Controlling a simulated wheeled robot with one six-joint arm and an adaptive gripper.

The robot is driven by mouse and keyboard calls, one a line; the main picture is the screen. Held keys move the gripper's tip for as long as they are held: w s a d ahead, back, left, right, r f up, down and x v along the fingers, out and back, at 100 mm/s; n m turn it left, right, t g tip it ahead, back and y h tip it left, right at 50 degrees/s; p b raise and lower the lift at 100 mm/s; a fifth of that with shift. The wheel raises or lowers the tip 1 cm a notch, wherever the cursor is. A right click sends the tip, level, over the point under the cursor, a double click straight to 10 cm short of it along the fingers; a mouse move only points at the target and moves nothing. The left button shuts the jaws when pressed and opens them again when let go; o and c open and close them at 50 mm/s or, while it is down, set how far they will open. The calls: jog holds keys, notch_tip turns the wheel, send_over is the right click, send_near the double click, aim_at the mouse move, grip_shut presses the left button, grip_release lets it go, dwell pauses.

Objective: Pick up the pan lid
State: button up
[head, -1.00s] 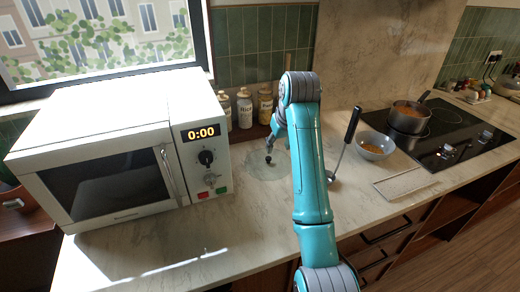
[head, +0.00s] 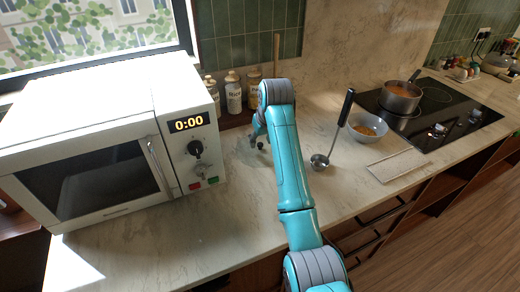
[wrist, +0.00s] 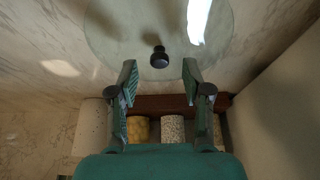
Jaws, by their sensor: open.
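The pan lid (wrist: 110,38) is a round clear glass disc with a dark knob (wrist: 158,57), lying on the marble counter. In the wrist view my gripper (wrist: 160,78) is open, with one finger on each side below the knob in the picture; the knob shows just beyond the fingertips and nothing is between them. Whether the fingers touch the lid cannot be told. In the head view the small dark knob (head: 261,145) shows beside the end of my arm, which hides much of the lid; the glass is hard to make out.
A white microwave (head: 110,130) stands to the left. Several jars (head: 233,92) line the back wall. To the right are a ladle (head: 320,160), a bowl (head: 367,128), a flat board (head: 398,164) and a pan (head: 401,96) on the hob (head: 440,112). The front counter is clear.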

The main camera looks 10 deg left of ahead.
jog(key=shift+x, duration=1.05)
grip_shut()
jog(key=shift+r, duration=0.15)
